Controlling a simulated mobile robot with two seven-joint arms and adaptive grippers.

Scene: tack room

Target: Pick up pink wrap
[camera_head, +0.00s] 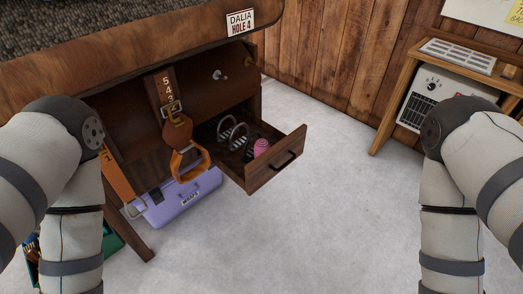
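The pink wrap (261,147) is a small rolled bundle in the open wooden drawer (275,178). It sits at the drawer's front right, just behind the front panel, which hides its lower part. Metal stirrup-like rings (234,134) stand beside it to the left. My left arm comes in at the left edge and my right arm at the right edge. Both hang down out of the bottom of the picture, so neither gripper shows. Both arms are well apart from the drawer.
A purple case (180,198) lies on the floor left of the drawer, below a hanging strap with an orange stirrup (190,162). A wooden stand with a white heater-like box (440,92) is at right. The pale floor (330,220) between is clear.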

